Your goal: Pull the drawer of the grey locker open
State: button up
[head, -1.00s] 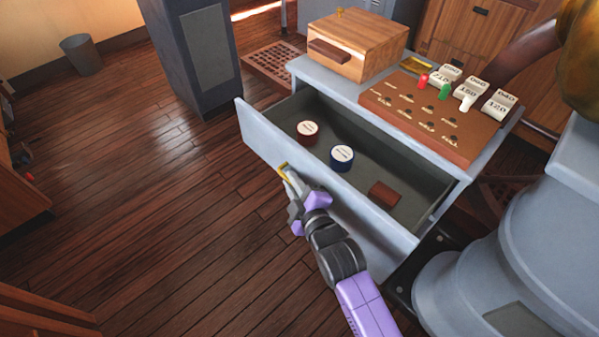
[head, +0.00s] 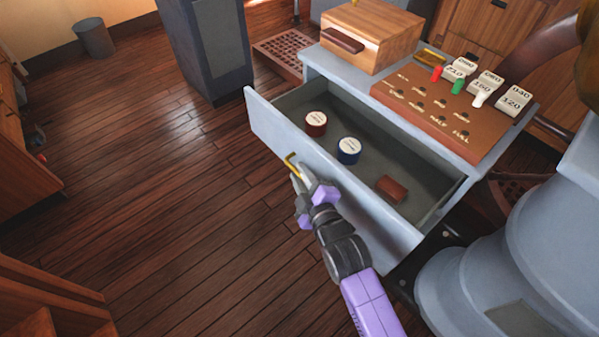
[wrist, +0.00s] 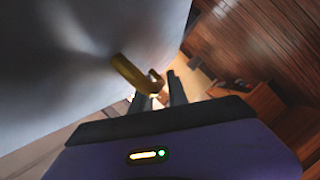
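The grey locker (head: 318,62) stands right of centre in the head view. Its drawer (head: 340,182) is pulled well out, with its inside exposed. A brass handle (head: 290,160) sits on the drawer front; it also shows in the wrist view (wrist: 130,72). My gripper (head: 298,178) is just in front of the handle, low beside the drawer front. In the wrist view its two dark fingers (wrist: 160,95) stand apart with a gap between them. The handle lies by the fingertips, not clearly clasped; I cannot tell whether they touch it.
A red-brown round tin (head: 316,124), a blue one (head: 349,151) and a brown block (head: 391,189) lie in the drawer. A wooden box (head: 365,40) and a control panel (head: 430,108) sit on the locker top. A grey pedestal (head: 510,240) stands at right. The floor (head: 170,190) at left is clear.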

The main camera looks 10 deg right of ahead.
jog(key=v, duration=0.7)
dwell(0.5)
jog(key=s+d+r+m+t, duration=0.2)
jog(key=s+r+m, duration=0.3)
jog(key=r+m, duration=0.1)
jog(key=s+d+r+m+g+h, duration=0.1)
jog(key=s+d+m, duration=0.2)
jog(key=s, duration=1.1)
jog(key=s+d+r+m+g+h, duration=0.1)
jog(key=s+d+m, duration=0.3)
jog(key=s, duration=1)
jog(key=shift+s+d+r+m+h, duration=0.3)
jog(key=shift+s+d+r, duration=0.1)
jog(key=shift+d+r, duration=0.3)
